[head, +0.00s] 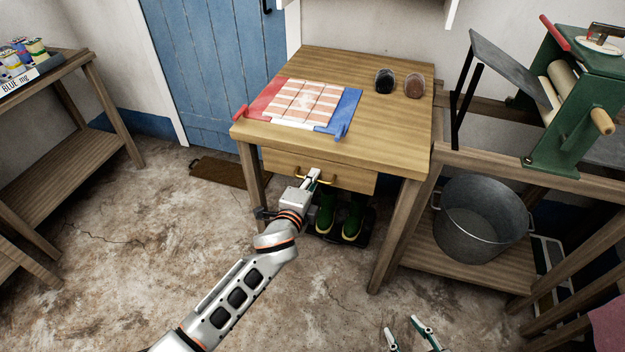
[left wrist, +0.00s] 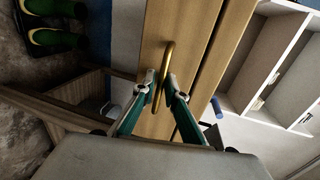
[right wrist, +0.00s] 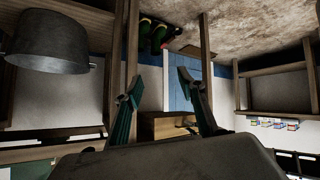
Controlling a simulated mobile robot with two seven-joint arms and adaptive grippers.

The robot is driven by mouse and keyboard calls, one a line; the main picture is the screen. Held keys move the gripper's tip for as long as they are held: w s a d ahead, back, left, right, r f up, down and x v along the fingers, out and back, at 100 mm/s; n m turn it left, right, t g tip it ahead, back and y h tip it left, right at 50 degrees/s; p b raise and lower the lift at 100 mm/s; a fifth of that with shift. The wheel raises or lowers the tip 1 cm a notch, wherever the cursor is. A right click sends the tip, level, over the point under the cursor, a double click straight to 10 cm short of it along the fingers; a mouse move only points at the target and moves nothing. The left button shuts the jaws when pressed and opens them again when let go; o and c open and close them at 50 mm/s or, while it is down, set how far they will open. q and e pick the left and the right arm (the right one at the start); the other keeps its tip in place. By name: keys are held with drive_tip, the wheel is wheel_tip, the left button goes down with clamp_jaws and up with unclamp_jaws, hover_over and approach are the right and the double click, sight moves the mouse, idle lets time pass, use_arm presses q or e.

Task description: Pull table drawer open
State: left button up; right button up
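The wooden table (head: 390,130) stands against the wall. Its drawer (head: 345,178) is under the front edge of the tabletop, and I see no clear opening above its front. The brass bar handle (left wrist: 165,85) runs between the fingertips of my left gripper (left wrist: 161,80), which are closed in around it. In the head view my left gripper (head: 313,178) covers part of the handle. My right gripper (head: 405,335) is low at the bottom edge, well away from the drawer, with its fingers spread and empty in the right wrist view (right wrist: 155,85).
Green boots (head: 338,220) stand below the drawer. A metal bucket (head: 480,220) sits on the right-hand bench's lower shelf, beneath a green roller machine (head: 565,120). The floor in front is clear.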

use_arm(q)
clamp_jaws()
drive_tip(key=shift+s, duration=0.1)
drive_tip(key=f+p+v, duration=0.3)
drive_tip(key=p+v, duration=0.1)
drive_tip(key=v, duration=1)
drive_tip(key=shift+s+a, duration=0.2)
drive_tip(key=shift+s, duration=0.15)
